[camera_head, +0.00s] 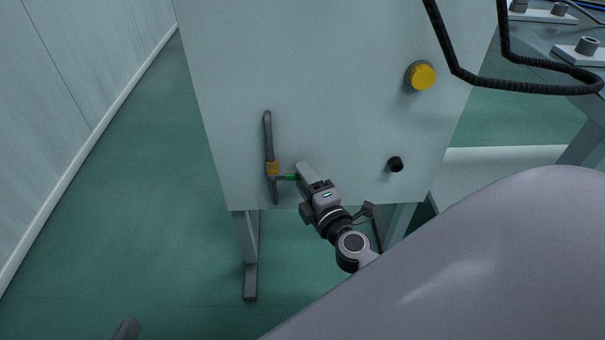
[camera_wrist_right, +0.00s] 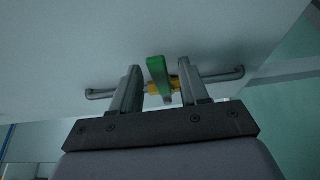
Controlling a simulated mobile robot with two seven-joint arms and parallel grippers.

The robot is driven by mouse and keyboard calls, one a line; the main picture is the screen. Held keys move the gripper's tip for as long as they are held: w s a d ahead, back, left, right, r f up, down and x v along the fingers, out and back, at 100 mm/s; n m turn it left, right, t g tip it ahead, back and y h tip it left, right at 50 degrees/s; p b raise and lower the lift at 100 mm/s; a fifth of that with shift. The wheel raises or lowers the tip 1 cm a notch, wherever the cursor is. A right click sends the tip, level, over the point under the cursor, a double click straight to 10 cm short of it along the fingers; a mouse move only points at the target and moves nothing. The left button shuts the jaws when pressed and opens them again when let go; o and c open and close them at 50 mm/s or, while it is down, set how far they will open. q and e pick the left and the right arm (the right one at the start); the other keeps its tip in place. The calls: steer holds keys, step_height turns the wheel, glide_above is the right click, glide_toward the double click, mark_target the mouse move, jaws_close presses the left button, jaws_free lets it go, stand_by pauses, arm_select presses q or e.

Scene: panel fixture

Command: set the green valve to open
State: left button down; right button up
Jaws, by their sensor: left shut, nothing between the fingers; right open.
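The green valve handle (camera_head: 290,178) sticks out to the right from a yellow valve body (camera_head: 272,169) on a grey vertical pipe (camera_head: 268,135) on the pale panel. It lies crosswise to the pipe. My right gripper (camera_head: 302,178) is at the handle's free end. In the right wrist view, the green handle (camera_wrist_right: 157,72) stands between the two spread fingers of my right gripper (camera_wrist_right: 162,82), with a gap visible on each side. The yellow valve body (camera_wrist_right: 155,88) is partly hidden behind it. My left gripper (camera_head: 127,330) shows only slightly at the bottom left edge, shut and away from the panel.
A yellow round button (camera_head: 422,76) and a black knob (camera_head: 396,164) are on the panel to the right. A black cable (camera_head: 520,85) hangs across the upper right. A pale wall (camera_head: 70,70) stands left, with free green floor (camera_head: 150,200) between.

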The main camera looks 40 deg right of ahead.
steer(key=shift+w+d, duration=0.1)
steer(key=shift+w, duration=0.55)
